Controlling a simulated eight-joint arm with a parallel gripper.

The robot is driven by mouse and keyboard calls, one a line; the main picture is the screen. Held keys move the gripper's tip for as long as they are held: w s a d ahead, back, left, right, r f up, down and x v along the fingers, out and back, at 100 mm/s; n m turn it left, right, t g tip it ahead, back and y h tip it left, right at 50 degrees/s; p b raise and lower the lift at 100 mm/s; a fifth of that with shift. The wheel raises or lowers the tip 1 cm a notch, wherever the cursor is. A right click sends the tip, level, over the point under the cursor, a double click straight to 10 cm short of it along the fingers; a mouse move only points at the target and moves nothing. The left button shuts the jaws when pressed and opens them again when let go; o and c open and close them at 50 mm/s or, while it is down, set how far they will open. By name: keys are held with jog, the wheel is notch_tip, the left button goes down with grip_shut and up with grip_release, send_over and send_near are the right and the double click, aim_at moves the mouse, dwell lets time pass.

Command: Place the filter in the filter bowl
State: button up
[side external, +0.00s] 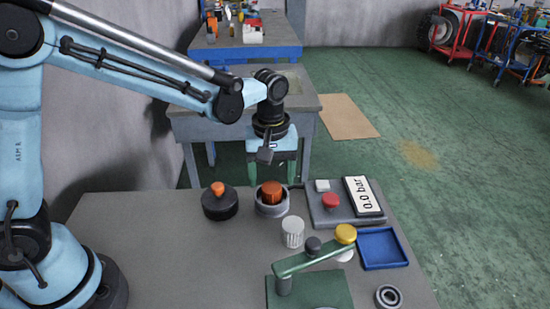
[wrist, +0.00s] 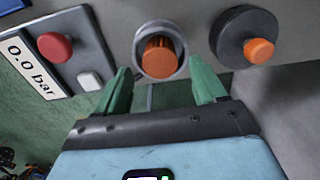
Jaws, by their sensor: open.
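An orange ribbed cylinder, which looks like a filter (side external: 271,191), stands upright inside a grey round bowl (side external: 272,210). Both also show in the wrist view, the filter (wrist: 160,58) within the bowl's rim (wrist: 139,68). A white ribbed cylinder (side external: 292,233), which could also be a filter, stands on the table just in front of the bowl. A black round cap with an orange knob (side external: 219,204) sits left of the bowl. My gripper (side external: 274,180) is open and empty, close to the bowl and apart from the filter. Its green fingers (wrist: 160,78) are spread wide in the wrist view.
A panel (side external: 320,213) with a red button (side external: 330,200), a white button and a 0.0 bar display (side external: 363,194) lies right of the bowl. A green press (side external: 308,262), yellow knob (side external: 346,234), blue tray (side external: 381,249) and metal ring (side external: 388,297) stand nearer. The table's left part is clear.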

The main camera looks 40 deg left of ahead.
aim_at(272, 187)
notch_tip(272, 187, up, 9)
jog(key=s+a+f+m+t, duration=0.1)
jog(key=s+a+m+t, duration=0.6)
jog(key=s, duration=0.4)
jog(key=shift+a+f+m, duration=0.25)
jog(key=shift+a+m, duration=0.65)
jog(key=shift+m, duration=0.1)
